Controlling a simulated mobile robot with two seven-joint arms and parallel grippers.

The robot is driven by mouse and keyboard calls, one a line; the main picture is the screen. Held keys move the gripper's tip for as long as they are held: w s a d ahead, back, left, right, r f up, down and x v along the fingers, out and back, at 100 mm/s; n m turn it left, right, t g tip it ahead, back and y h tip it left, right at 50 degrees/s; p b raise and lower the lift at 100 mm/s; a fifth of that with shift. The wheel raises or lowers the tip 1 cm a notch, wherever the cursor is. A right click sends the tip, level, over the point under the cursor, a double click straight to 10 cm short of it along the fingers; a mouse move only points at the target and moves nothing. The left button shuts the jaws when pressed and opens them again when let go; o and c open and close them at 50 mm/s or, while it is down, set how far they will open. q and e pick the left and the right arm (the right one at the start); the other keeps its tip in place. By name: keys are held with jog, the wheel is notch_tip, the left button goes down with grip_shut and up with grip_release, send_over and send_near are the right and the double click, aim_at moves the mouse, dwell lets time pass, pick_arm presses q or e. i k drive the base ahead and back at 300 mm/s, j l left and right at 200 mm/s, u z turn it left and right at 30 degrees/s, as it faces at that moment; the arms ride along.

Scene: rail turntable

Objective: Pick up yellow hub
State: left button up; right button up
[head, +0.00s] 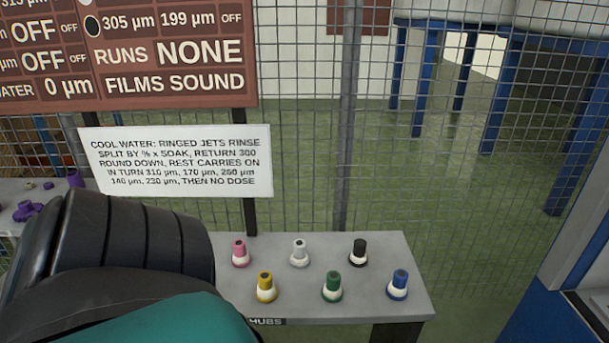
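The yellow hub (266,287) stands upright on a small grey table (384,256) marked "HUBS", in the front row at the left. It has a white band round its lower part and a dark opening on top. A dark, ribbed arm part of mine with a teal section fills the lower left, just left of the yellow hub, and covers the table's left part. Neither of my grippers shows in the head view.
Pink (240,253), white (299,253), black (358,252), green (332,286) and blue (397,284) hubs stand near the yellow one. A wire mesh fence (300,150) rises behind the table. A white sign (178,161) hangs there. Purple parts (27,211) lie at far left.

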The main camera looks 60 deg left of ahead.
aim_at(265, 292)
jog(key=u, duration=2.15)
